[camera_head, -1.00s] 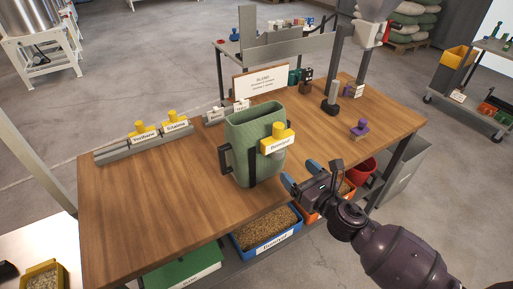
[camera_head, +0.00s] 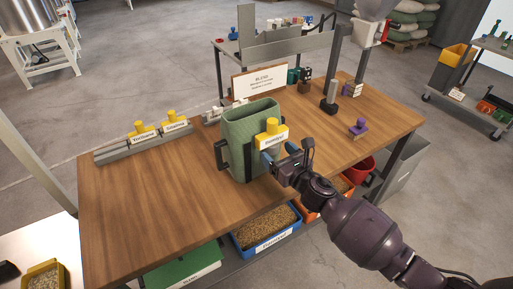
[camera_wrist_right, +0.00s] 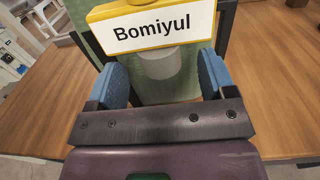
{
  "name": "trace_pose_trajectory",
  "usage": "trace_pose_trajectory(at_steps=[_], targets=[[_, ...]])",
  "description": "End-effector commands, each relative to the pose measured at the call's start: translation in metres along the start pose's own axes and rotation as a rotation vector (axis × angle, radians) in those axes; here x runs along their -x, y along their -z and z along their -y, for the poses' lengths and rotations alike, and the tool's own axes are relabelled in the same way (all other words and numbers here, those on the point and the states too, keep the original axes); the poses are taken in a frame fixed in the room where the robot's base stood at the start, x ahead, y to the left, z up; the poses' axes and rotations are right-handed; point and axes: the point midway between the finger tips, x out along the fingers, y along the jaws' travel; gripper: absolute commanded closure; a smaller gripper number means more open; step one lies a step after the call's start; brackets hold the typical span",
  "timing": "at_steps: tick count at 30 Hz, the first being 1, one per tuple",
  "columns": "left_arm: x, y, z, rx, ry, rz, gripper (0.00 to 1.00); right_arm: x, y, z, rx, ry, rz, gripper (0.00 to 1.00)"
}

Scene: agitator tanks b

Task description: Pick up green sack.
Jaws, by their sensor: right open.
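The green sack (camera_head: 240,142) stands open-topped on the wooden table, held in a dark bracket frame (camera_head: 222,155). My right gripper (camera_head: 277,157) is open just right of the sack, right by the tag. In the right wrist view, its two blue fingertips (camera_wrist_right: 163,78) stand apart below the label, with green sack cloth (camera_wrist_right: 150,92) and a grey cylinder (camera_wrist_right: 155,65) between and beyond them. I cannot tell whether they touch anything. My left gripper is out of view.
The wooden table (camera_head: 150,205) is clear at front left. A grey rail (camera_head: 140,150) with two yellow tags lies at its left back. A sign (camera_head: 262,82) stands behind the sack. A purple stamp-like piece (camera_head: 358,128) is at right. Grain bins (camera_head: 268,230) sit below.

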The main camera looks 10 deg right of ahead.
Motion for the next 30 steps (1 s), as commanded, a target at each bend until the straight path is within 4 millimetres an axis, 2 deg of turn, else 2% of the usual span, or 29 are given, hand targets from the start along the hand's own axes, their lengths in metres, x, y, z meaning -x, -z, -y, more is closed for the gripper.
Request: trace_pose_trajectory(at_steps=[3, 14, 23, 26, 30], targets=[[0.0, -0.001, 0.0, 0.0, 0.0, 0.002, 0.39, 0.0, 0.0, 0.0, 0.0, 0.0, 0.0, 0.25], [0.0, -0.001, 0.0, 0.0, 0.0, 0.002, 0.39, 0.001, 0.0, 0.0, 0.0, 0.0, 0.0, 0.8], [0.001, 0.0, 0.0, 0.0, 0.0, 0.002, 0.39, 0.0, -0.004, 0.0, 0.001, 0.0, 0.002, 0.81], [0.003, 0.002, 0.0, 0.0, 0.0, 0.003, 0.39, 0.0, -0.013, 0.0, 0.002, -0.002, 0.003, 0.81], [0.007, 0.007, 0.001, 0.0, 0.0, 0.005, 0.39, 0.0, -0.035, 0.0, 0.006, -0.003, 0.003, 0.81]])
